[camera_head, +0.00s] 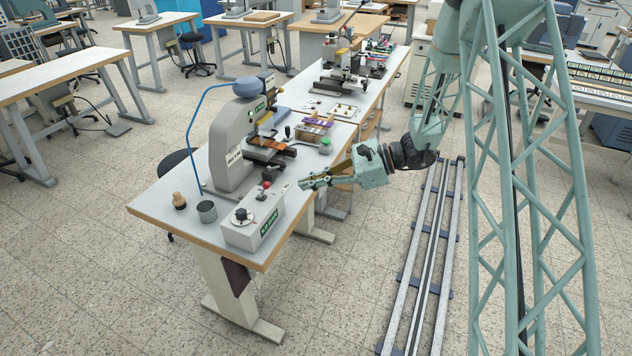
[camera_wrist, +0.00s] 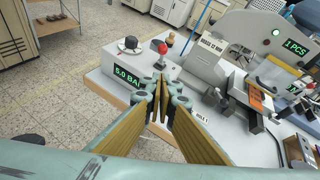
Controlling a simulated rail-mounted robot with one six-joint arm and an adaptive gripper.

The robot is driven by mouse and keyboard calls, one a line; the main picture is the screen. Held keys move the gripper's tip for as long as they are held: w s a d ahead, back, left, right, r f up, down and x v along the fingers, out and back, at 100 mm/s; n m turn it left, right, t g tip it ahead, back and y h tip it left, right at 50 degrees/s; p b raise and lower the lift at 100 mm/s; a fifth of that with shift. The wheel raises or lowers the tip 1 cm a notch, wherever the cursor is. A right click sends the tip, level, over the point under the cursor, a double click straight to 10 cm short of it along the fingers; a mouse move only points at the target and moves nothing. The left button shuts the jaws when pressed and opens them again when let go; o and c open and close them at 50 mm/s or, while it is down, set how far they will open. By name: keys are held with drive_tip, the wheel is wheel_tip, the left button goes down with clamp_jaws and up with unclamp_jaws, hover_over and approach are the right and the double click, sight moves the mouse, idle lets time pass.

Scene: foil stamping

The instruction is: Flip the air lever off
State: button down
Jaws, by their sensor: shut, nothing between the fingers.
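The grey control box (camera_head: 252,222) sits at the near end of the workbench, with a green-lit display on its side. On its top are a black round knob (camera_head: 242,214) and a small red-topped part (camera_head: 266,185), which looks like the air lever. In the wrist view the box (camera_wrist: 125,70) shows a green "5.0 BA…" reading, the black knob (camera_wrist: 130,45) and the red part (camera_wrist: 162,47) just beyond my fingertips. My gripper (camera_head: 303,185) is shut and empty, to the right of the box. Its fingers (camera_wrist: 160,82) partly hide the box's end; I cannot tell whether they touch it.
The stamping press (camera_head: 232,150) stands behind the box, with an orange-brown piece at its bed. A metal cup (camera_head: 207,211) and a wooden-handled tool (camera_head: 179,201) stand left of the box. The floor to the right of the bench, beside my rail, is clear.

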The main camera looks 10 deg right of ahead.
sight(264, 189)
drive_tip(key=w+a, duration=0.1)
drive_tip(key=a, duration=0.7)
drive_tip(key=shift+f+b, duration=0.35)
drive_tip(key=shift+a, duration=0.1)
